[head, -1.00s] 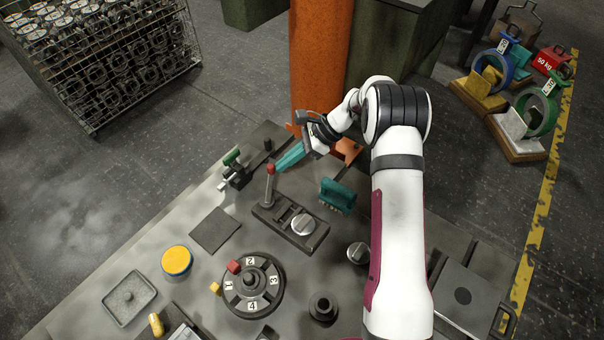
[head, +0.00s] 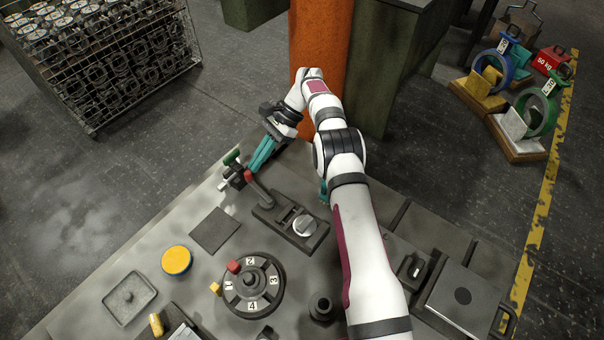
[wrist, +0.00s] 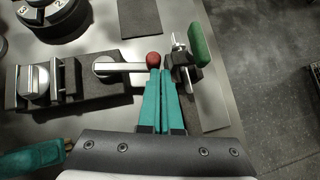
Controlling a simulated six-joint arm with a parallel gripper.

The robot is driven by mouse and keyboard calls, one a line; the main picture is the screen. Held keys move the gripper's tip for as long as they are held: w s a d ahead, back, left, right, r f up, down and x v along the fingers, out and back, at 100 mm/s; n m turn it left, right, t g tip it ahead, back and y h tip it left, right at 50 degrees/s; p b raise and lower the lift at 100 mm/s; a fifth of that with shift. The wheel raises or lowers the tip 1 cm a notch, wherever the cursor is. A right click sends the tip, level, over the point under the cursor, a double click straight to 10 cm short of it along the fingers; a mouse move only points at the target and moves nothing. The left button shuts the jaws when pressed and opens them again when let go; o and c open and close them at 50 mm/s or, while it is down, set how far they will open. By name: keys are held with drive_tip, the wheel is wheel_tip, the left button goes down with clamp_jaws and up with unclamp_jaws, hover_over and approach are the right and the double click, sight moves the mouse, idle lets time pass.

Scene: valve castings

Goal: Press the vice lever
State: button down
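The vice (head: 272,216) is a dark block on the bench, with a round silver part (head: 305,226) at its right end. Its lever (head: 262,190) is a grey bar with a red knob (head: 249,176), tilted over to the left in the head view. In the wrist view the lever (wrist: 125,67) lies across toward the red knob (wrist: 153,58). My gripper (head: 256,168) has its teal fingers together, with nothing between them. Its fingertips (wrist: 163,70) are right at the knob, apparently touching it.
A green-handled clamp (head: 235,162) stands close beyond the knob; its handle (wrist: 198,45) is right of my fingertips in the wrist view. A numbered dial (head: 252,284), yellow-topped tin (head: 176,260) and dark square plate (head: 214,230) are nearer. An orange column (head: 318,60) rises behind.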

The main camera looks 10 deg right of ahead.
drive_tip(key=shift+a+n+g, duration=0.3)
idle(0.5)
drive_tip(key=shift+r, duration=0.2)
drive_tip(key=s+d+r, duration=0.3)
drive_tip(key=d+r, duration=0.7)
drive_tip(key=d, duration=0.1)
drive_tip(key=shift+d+r, duration=0.15)
drive_tip(key=shift+r, duration=0.2)
